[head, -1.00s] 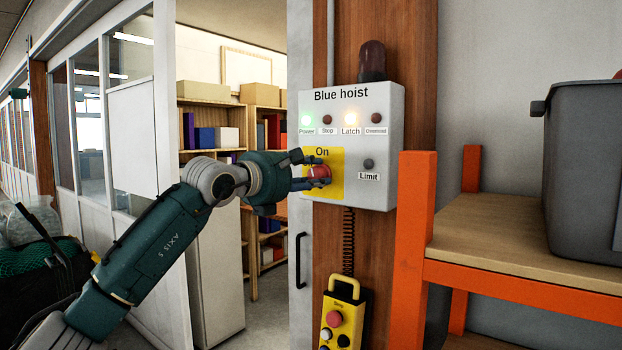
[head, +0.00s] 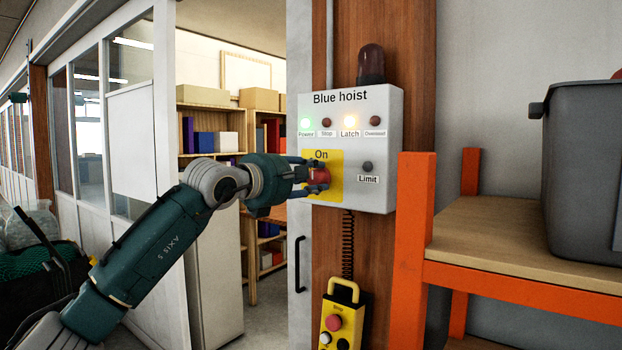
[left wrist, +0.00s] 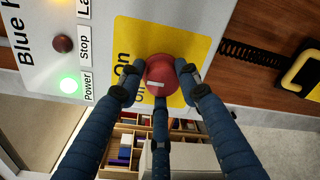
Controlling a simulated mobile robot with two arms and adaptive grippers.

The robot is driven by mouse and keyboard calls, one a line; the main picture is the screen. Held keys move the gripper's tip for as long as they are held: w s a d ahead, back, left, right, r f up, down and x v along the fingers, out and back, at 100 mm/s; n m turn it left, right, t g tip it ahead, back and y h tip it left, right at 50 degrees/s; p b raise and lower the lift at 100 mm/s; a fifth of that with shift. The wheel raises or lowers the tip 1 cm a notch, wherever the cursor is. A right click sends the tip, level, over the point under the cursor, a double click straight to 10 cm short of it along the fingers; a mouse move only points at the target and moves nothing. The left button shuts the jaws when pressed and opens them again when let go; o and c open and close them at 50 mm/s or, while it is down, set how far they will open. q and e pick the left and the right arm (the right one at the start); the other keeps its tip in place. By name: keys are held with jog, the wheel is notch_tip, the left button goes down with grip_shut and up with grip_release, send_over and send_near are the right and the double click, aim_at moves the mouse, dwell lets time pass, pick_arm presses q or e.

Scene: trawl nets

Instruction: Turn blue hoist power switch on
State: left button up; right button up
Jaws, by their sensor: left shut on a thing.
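The white Blue hoist box (head: 385,150) is fixed to a wooden post. A red round knob (head: 320,176) sits on its yellow plate (head: 337,188), marked On. My left gripper (head: 314,176) has its fingers around the knob and is shut on it. In the left wrist view the blue fingers close around the red knob (left wrist: 160,70), which bears a pale mark; the words On and a partly hidden Off show beside it. The green Power lamp (head: 306,123) and the yellowish Latch lamp (head: 350,121) are lit. The Stop, Overload and Limit lamps look dark. My right gripper is not in view.
A yellow pendant control (head: 341,318) hangs below the box on a coiled cable. An orange-framed shelf (head: 416,250) with a grey bin (head: 590,170) stands close at the right. A doorway with bookshelves lies behind my left arm.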

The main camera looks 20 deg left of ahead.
pick_arm(q)
jog(key=shift+r, duration=0.1)
jog(key=o, duration=1.1)
jog(key=shift+w+d, duration=0.1)
jog(key=shift+d, duration=0.1)
jog(key=shift+s+a, duration=0.25)
jog(key=shift+s, duration=0.1)
jog(key=v, duration=1.1)
jog(key=shift+s+d, duration=0.1)
jog(key=shift+s, duration=0.05)
